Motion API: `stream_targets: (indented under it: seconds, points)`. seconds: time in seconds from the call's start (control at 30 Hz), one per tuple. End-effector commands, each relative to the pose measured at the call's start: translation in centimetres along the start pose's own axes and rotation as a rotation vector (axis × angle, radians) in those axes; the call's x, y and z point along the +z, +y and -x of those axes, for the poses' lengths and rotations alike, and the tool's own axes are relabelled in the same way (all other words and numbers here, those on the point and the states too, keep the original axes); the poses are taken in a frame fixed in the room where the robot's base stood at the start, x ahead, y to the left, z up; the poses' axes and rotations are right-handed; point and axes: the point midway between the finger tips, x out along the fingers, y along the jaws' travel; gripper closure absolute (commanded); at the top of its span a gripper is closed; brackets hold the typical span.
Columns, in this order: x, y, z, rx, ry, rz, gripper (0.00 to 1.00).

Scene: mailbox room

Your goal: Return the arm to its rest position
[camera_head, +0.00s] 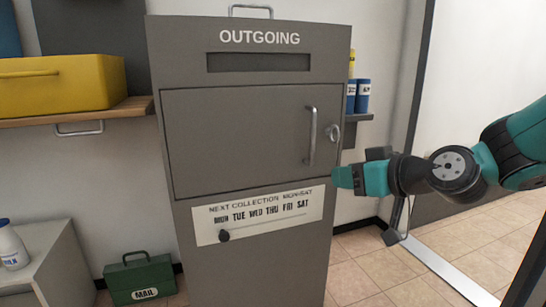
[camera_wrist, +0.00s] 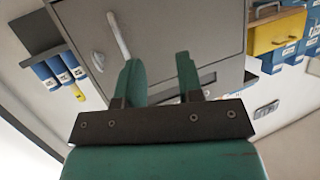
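My arm comes in from the right in the head view, with my gripper (camera_head: 345,178) just right of and below the door handle of the grey OUTGOING mailbox. In the wrist view my gripper (camera_wrist: 158,75) has two teal fingers standing apart with nothing between them. The mailbox (camera_head: 245,240) stands upright and its door (camera_head: 235,140) looks shut. The silver vertical handle (camera_head: 311,135) is on the door's right side. A small silver lock or key (camera_head: 333,133) sits right of it.
A yellow box (camera_head: 65,85) rests on a wall shelf (camera_head: 130,107) at left. A green MAIL box (camera_head: 140,280) is on the floor, near a white cabinet with a bottle (camera_head: 12,246). Blue containers (camera_head: 362,96) stand on a shelf behind the mailbox. Tiled floor at right looks clear.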

Motion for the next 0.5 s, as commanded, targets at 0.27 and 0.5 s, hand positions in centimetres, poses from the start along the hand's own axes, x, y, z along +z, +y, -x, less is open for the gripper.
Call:
stream_targets:
  seconds: [0.27,0.5]
  points:
    - [6.8,-12.1,8.9,-0.212,-0.608,-0.069,0.66]
    - [11.4,-15.7,18.0,-0.175,-1.018,-0.106,0.66]
